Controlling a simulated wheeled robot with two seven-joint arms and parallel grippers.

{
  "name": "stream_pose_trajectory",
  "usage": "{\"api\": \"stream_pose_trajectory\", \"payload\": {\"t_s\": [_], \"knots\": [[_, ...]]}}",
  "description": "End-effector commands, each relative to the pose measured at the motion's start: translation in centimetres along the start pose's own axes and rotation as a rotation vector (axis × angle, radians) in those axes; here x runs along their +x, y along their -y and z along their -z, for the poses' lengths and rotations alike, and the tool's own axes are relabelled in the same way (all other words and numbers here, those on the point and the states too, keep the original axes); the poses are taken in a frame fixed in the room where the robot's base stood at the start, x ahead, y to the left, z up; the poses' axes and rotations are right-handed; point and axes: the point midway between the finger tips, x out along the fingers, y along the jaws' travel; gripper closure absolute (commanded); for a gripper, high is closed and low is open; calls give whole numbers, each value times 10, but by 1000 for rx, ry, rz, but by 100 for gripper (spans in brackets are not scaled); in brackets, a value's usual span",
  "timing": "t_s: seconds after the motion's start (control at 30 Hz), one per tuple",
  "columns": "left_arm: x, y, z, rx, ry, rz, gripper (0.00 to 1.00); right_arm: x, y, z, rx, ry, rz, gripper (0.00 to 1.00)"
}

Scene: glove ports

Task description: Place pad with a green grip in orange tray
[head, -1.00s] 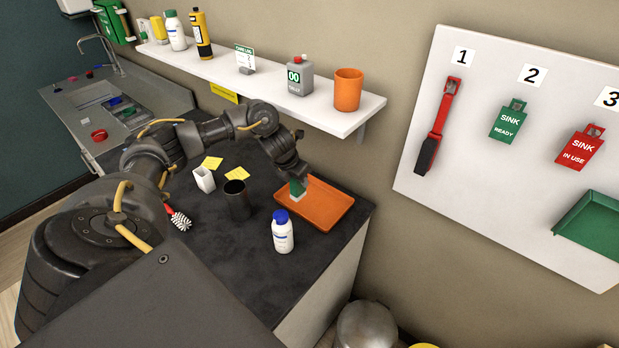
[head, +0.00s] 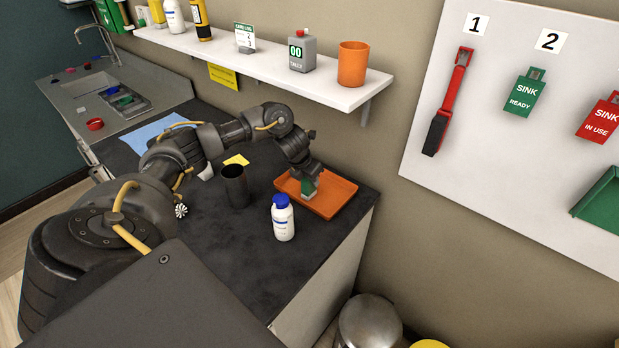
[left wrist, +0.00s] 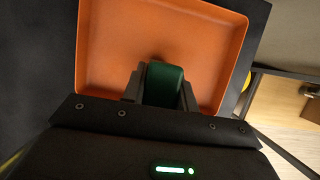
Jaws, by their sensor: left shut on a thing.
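The orange tray (head: 335,199) lies on the dark counter near its right end. My left gripper (head: 309,178) is over the left part of the tray, pointing down, shut on the green grip of the pad (head: 309,188). The pad's pale underside part shows below the green grip, in or just above the tray; I cannot tell whether it touches the floor. In the left wrist view the green grip (left wrist: 163,84) sits between the two fingers, with the orange tray (left wrist: 165,25) beyond it. My right gripper is not in view.
A white bottle with a blue cap (head: 283,219) stands just in front of the tray. A dark cup (head: 235,187) stands to the left. A shelf (head: 270,66) runs along the wall above, holding an orange cup (head: 352,64) and other items.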

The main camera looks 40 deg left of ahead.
Motion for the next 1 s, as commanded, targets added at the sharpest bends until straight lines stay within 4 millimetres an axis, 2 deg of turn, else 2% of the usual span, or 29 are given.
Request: {"api": "stream_pose_trajectory", "payload": {"t_s": [0.07,0.1,0.23,0.5,0.63,0.77,0.9,1.0], "knots": [[0,0,0,0,-1,0,98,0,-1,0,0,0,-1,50],[0,0,0,0,-1,0,67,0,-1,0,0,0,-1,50],[0,0,0,0,-1,0,50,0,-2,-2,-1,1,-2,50],[-1,0,0,0,-1,0,50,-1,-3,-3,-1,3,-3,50],[-8,0,0,0,1,1,50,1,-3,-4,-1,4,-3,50],[-29,-1,-1,2,3,-1,50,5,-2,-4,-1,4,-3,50],[-59,0,-1,3,5,-1,50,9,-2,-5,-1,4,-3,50],[-84,-1,-3,3,6,-3,50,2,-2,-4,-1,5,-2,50]]}}
